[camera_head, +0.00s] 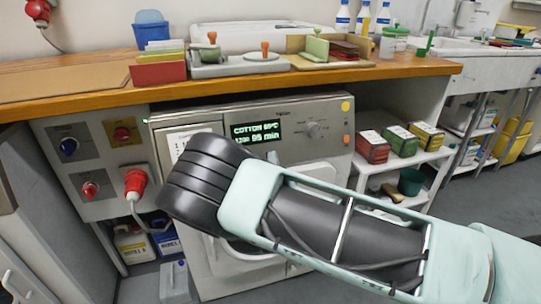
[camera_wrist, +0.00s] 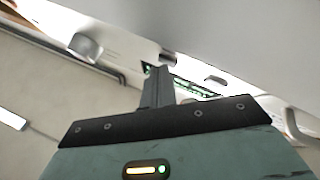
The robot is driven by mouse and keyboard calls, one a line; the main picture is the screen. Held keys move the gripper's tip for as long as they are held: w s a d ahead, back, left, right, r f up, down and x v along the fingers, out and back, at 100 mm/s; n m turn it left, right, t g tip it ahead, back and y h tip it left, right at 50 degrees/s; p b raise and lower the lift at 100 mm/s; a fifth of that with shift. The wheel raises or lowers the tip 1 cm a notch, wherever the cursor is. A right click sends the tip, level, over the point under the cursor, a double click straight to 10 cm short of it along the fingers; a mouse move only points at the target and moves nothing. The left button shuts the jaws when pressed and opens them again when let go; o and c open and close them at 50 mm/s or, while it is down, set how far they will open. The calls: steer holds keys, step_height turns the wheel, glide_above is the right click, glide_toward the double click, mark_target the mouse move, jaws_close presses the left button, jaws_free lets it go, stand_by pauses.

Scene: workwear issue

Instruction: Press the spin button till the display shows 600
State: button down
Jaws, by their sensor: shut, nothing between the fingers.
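The washing machine (camera_head: 205,270) stands under the wooden worktop. Its lit display (camera_head: 256,131) reads COTTON 60°C on top; the line below looks like 1200 and 95 min. A round dial (camera_head: 314,130) is right of the display. In the wrist view, my gripper (camera_wrist: 158,72) is shut and empty, its tips close to the panel. Green display text (camera_wrist: 183,92) shows beside the fingers and is partly covered by them. The knob (camera_wrist: 85,47) is at upper left. I cannot tell which button is the spin button.
The worktop (camera_head: 400,68) overhangs the machine. A red plug (camera_head: 135,183) and switch panel are on the left. A white shelf (camera_head: 388,163) with coloured boxes (camera_head: 371,147) stands on the right. Floor is free farther right.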

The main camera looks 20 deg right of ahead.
steer(key=shift+s+r, duration=0.2)
steer(key=shift+s, duration=0.45)
steer(key=shift+s+p, duration=0.1)
steer(key=shift+p, duration=0.2)
steer(key=s, duration=0.1)
steer(key=s+r+p, duration=0.1)
steer(key=s, duration=0.2)
steer(key=shift+s+r+p, duration=0.3)
stand_by(3.1)
